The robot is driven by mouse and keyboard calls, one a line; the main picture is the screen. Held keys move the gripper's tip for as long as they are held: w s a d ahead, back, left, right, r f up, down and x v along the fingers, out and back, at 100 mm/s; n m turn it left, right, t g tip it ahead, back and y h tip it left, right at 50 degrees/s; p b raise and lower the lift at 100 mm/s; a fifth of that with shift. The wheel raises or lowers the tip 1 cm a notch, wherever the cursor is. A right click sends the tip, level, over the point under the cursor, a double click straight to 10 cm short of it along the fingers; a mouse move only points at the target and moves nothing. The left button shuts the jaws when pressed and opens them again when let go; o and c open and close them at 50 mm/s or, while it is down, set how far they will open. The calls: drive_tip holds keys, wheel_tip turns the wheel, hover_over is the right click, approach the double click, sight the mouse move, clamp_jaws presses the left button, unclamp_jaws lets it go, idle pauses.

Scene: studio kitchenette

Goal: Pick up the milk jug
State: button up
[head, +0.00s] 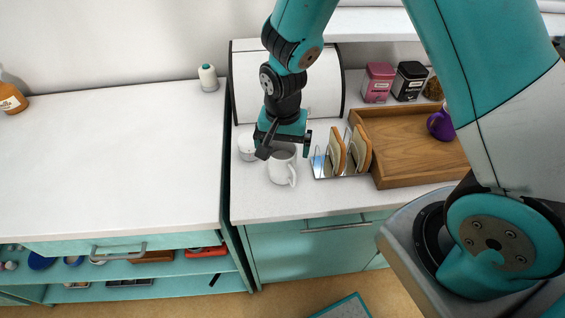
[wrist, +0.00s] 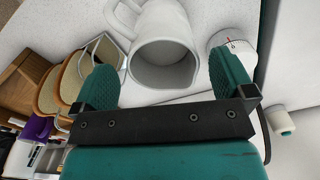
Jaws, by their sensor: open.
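The white milk jug (head: 283,168) stands upright on the counter, its handle toward the front right. In the wrist view the jug (wrist: 164,38) shows its open mouth, which looks empty, and its handle at the upper left. My gripper (head: 285,147) is open and sits just above and behind the jug. In the wrist view the two teal fingertips of my gripper (wrist: 163,80) are spread wider than the jug's mouth, one on each side. Nothing is held between them. I cannot tell the exact gap between the fingers and the jug.
A small white dial-like item (head: 247,150) stands close left of the jug. A toast rack (head: 322,168) with bread slices is close right. A wooden tray (head: 395,180) with a purple mug (head: 440,125) lies further right. A bread bin (head: 245,90) is behind. The left counter is mostly clear.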

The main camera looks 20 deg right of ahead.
sight(282, 157)
drive_tip(key=shift+a+f+p, duration=0.1)
drive_tip(key=shift+f+p, duration=0.65)
drive_tip(key=shift+f, duration=1.4)
drive_tip(key=shift+w, duration=0.1)
drive_tip(key=c, duration=1.2)
drive_tip(key=shift+r, duration=0.1)
